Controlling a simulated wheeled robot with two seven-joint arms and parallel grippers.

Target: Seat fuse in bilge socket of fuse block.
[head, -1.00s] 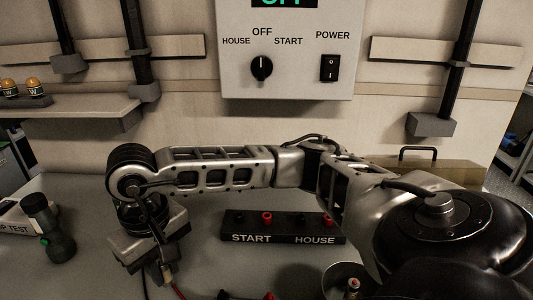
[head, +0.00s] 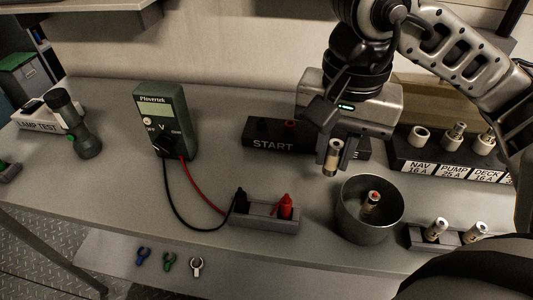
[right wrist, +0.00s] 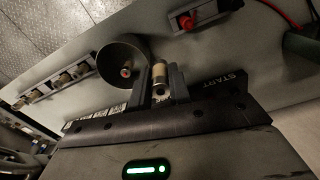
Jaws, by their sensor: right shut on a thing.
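My right gripper (head: 338,152) is shut on a fuse (head: 332,158), a small pale cylinder with metal ends, held above the table in front of the START block. The held fuse also shows between the fingers in the right wrist view (right wrist: 160,82). The fuse block (head: 404,161) is dark and stands at the right, with labels reading NAV, PUMP and DECK and pale cylindrical pieces on top. Its right part is hidden behind my arm, and no BILGE label is visible. My left gripper is not in view.
A round metal cup (head: 346,222) holding a red-tipped fuse (head: 371,202) stands just below the gripper. A small rack (head: 418,240) with fuses is right of it. A multimeter (head: 163,115), a lead holder (head: 262,217) and a flashlight (head: 75,125) stand left.

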